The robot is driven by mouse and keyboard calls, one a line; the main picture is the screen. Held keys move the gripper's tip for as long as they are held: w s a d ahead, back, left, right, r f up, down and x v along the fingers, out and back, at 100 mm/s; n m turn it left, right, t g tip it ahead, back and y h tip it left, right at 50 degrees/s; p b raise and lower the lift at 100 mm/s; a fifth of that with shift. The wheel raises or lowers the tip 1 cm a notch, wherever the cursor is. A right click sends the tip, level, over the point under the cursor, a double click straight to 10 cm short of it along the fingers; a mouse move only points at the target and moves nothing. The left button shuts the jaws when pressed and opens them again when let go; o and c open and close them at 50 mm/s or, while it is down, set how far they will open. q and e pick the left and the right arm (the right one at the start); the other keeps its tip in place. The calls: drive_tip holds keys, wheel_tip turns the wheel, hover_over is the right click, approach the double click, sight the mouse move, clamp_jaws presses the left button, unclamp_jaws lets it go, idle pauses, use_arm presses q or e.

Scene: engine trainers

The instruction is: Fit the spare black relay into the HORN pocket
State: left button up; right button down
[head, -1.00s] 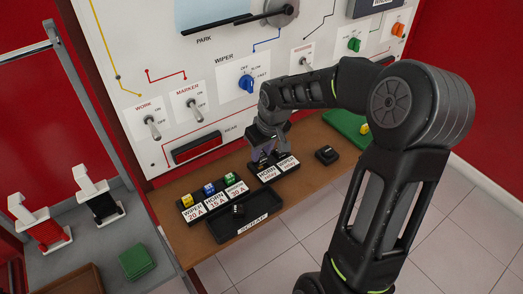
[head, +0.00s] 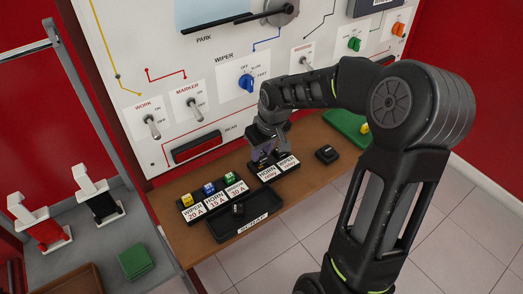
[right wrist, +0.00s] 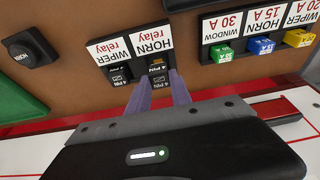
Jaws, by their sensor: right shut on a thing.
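My right gripper (head: 262,158) is over the HORN relay pocket in the head view. In the right wrist view its two purple fingers (right wrist: 160,92) are shut on a small black relay (right wrist: 158,79) with a "4 PIN" marking. The relay is at the HORN pocket, beside the HORN relay label (right wrist: 152,40); I cannot tell whether it is fully seated. The WIPER pocket beside it holds another black relay (right wrist: 117,76). Another small black block (head: 238,209) lies in the scrap tray (head: 262,222). My left gripper is not in view.
A fuse row with yellow, blue and green fuses (head: 209,188) stands to the left. A black box with a round top (head: 326,154) and a green mat (head: 343,122) lie to the right. The switch panel (head: 215,120) rises close behind my right gripper.

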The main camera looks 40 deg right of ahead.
drive_tip(key=shift+f, duration=0.25)
idle(0.4)
drive_tip(key=shift+f+b, duration=0.35)
drive_tip(key=shift+b, duration=0.1)
drive_tip(key=shift+f+b, duration=0.5)
drive_tip(key=shift+f, duration=0.05)
idle(0.4)
drive_tip(key=c, duration=1.1)
unclamp_jaws()
drive_tip(key=shift+o, duration=0.2)
drive_tip(key=o, duration=0.5)
drive_tip(key=shift+c, duration=0.2)
